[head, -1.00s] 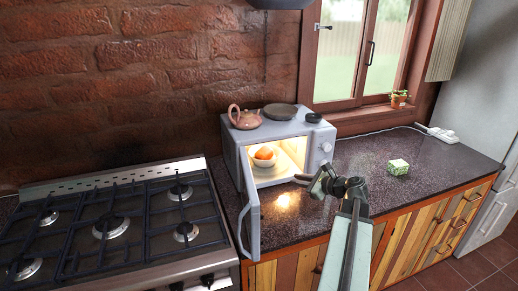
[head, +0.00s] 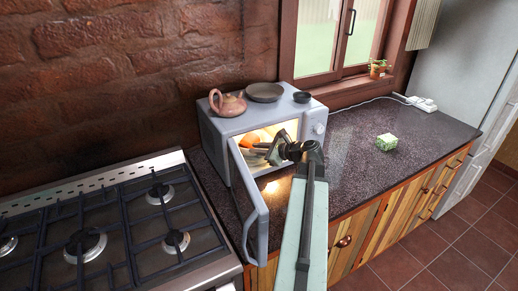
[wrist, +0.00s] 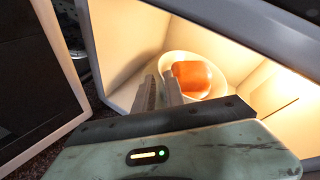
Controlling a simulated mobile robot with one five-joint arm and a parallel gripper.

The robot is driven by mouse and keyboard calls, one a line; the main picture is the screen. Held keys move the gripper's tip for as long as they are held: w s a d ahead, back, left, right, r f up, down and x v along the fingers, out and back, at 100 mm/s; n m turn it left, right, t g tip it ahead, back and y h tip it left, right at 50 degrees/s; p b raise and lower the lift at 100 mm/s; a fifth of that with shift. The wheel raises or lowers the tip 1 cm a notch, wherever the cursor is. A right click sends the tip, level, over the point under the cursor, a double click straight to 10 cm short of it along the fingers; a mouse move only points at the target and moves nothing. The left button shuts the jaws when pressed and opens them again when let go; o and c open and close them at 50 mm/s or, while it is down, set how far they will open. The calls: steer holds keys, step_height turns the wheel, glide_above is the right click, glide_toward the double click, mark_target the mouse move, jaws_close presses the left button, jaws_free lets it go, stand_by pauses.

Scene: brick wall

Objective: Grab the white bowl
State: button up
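The white bowl (wrist: 219,87) sits inside the lit microwave (wrist: 113,62), with an orange rounded item (wrist: 193,77) in it. In the head view my gripper hides most of the bowl, and the orange item (head: 250,140) shows just behind the fingers. My gripper (head: 261,151) is at the microwave's opening, reaching in. In the wrist view its two fingers (wrist: 160,82) stand apart with a narrow gap, at the bowl's left edge. The right finger overlaps the rim in the picture. I cannot tell whether it touches the bowl.
The microwave door (head: 250,202) stands open to the left of my arm. A teapot (head: 228,103), a dark plate (head: 264,92) and a small dark dish (head: 302,97) sit on top.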

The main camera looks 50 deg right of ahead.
mark_target(244, 149)
steer(key=b+x, duration=0.2)
steer(key=x, duration=0.5)
steer(key=shift+f, duration=0.1)
steer(key=shift+s, duration=0.1)
steer(key=shift+c, duration=0.2)
jaws_close()
steer(key=shift+a, duration=0.1)
stand_by(1.0)
steer(key=shift+s+a, duration=1.6)
steer(key=shift+a, duration=0.15)
